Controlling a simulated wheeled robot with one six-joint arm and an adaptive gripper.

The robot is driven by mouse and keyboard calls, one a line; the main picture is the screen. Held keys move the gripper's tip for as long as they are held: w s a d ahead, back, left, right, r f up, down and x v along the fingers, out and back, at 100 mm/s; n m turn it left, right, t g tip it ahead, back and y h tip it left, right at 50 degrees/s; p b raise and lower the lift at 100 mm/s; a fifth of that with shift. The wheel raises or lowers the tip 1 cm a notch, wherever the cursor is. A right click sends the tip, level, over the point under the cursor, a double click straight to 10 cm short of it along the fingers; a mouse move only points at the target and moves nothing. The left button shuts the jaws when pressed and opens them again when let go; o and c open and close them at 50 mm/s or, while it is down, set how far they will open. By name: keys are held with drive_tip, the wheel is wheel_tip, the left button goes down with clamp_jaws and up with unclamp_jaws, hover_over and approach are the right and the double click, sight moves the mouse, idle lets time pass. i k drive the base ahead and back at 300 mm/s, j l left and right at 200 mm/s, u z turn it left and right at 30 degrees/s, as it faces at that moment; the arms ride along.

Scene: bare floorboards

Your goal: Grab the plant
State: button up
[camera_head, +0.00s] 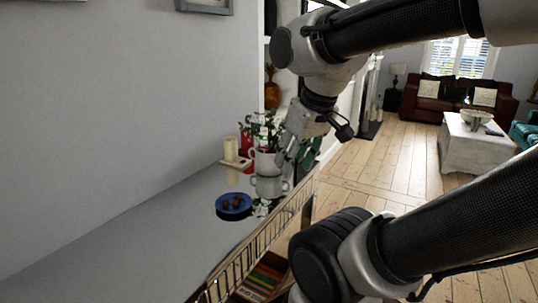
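The plant (259,123) is a small leafy green one with pale spots, at the far end of the grey counter. Its base is hidden behind white cups, and something red (246,152) shows below its leaves on the left. My gripper (289,162) points down just right of the plant, beside the white cups (268,163). Its fingers are small and overlap the background, so I cannot tell whether they are apart, or whether they touch anything. More dark green (313,150) shows behind the gripper.
A wire rack (255,250) runs along the counter's right edge. The near counter (120,245) is clear. A wall bounds the left.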

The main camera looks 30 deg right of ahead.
sight(266, 151)
drive_tip(key=l+z, duration=0.15)
drive_tip(key=z, duration=0.2)
drive_tip(key=l+z, duration=0.15)
drive_tip(key=z, duration=0.2)
drive_tip(key=i+l+u, duration=0.35)
drive_tip(key=l, duration=0.3)
drive_tip(key=i+l+u, duration=0.2)
drive_tip(key=l, duration=0.2)
drive_tip(key=i+l+u, duration=0.2)
drive_tip(key=l, duration=0.2)
drive_tip(key=l+u, duration=0.15)
drive_tip(key=l, duration=0.25)
drive_tip(key=i, duration=0.05)
